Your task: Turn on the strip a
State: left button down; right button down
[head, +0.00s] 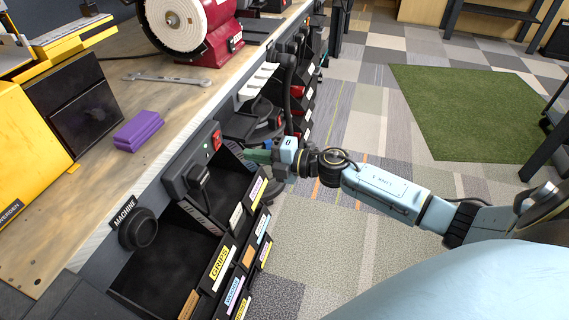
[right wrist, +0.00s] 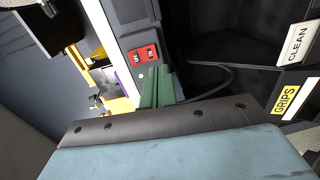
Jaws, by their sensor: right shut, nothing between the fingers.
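A dark grey power strip (head: 178,178) is fixed along the front edge of the workbench, with a black plug (head: 199,177) in it. Its red switch (head: 217,140) is at the far end; the switch also shows in the right wrist view (right wrist: 142,54). I cannot tell the rocker's position. My right gripper (head: 257,156) is shut and empty, its green fingers pointing toward the bench just right of the switch. In the right wrist view the fingertips (right wrist: 156,72) are close to the switch, apparently apart from it. My left gripper is out of view.
Black bins labelled GRIPS (head: 219,262) and others hang below the strip. A round black knob (head: 138,230) marked MACHINE is nearby. On the bench (head: 100,190) are a purple block (head: 138,129), a wrench (head: 168,79) and a red grinder (head: 205,35).

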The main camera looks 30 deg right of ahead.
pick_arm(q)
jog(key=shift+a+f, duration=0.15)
pick_arm(e)
jog(key=v, duration=0.7)
jog(key=shift+d+f, duration=0.2)
jog(key=shift+f, duration=0.6)
jog(key=shift+s, duration=0.15)
